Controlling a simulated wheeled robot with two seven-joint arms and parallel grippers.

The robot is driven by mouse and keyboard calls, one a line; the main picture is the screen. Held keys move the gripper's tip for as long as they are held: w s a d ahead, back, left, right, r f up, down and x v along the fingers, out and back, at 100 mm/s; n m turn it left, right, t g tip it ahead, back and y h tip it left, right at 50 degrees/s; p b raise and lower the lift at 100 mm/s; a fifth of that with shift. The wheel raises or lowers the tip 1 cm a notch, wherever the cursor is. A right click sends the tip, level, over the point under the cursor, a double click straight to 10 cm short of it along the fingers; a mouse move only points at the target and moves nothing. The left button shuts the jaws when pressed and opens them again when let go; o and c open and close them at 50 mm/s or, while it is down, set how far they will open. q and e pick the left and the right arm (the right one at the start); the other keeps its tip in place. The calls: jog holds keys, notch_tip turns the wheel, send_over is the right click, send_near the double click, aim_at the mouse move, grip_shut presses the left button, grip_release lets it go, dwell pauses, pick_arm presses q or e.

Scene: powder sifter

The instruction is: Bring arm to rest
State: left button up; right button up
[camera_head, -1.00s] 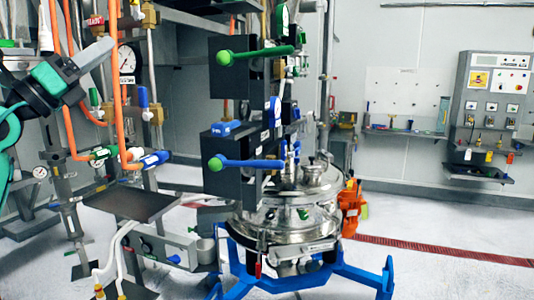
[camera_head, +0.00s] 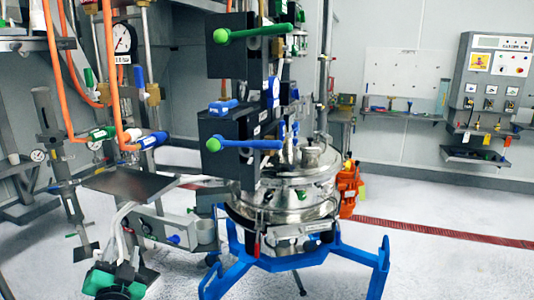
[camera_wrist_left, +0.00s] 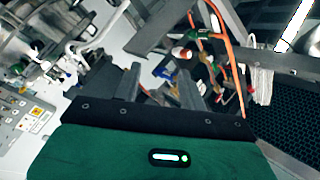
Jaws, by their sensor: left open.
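My left arm's green and dark gripper end (camera_head: 114,281) is at the bottom left of the head view, low in front of the white hoses. Its fingers are hard to make out there. In the left wrist view the left gripper (camera_wrist_left: 160,80) shows two grey fingers standing apart above the green housing, with nothing held between them. My right gripper is in neither view.
A steel sifter vessel (camera_head: 290,200) stands on a blue frame (camera_head: 335,275) at the centre. A dark flat plate (camera_head: 130,184) and white hoses (camera_head: 122,225) are close to my left gripper. Orange pipes (camera_head: 108,60) rise at the left. The floor at right is clear.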

pick_arm(q)
jog(key=s+d+f+n+g+h, duration=0.15)
jog(key=s+f+g, duration=0.25)
jog(key=s+f, duration=0.45)
jog(key=s+d+f+n+g+h, duration=0.15)
jog(key=s+f+g, duration=0.35)
jog(key=f, duration=0.7)
jog(key=s+d+f+g+h, duration=0.1)
jog(key=s+d+f+g, duration=0.3)
jog(key=s, duration=0.5)
jog(key=s+d+f+g+h, duration=0.25)
jog(key=s+f, duration=0.25)
jog(key=s, duration=0.4)
notch_tip(320, 180, down, 28)
jog(key=w+f+g+y, duration=0.1)
jog(key=g, duration=0.1)
jog(key=s+a+f, duration=0.2)
jog(key=s+f, duration=0.8)
jog(key=s+a+f, duration=0.1)
jog(key=s+f, duration=0.8)
jog(key=f, duration=0.1)
jog(key=shift+s+a+f+g+p, duration=0.35)
jog(key=shift+s+f+g+p, duration=0.05)
jog(key=shift+g+p, duration=0.05)
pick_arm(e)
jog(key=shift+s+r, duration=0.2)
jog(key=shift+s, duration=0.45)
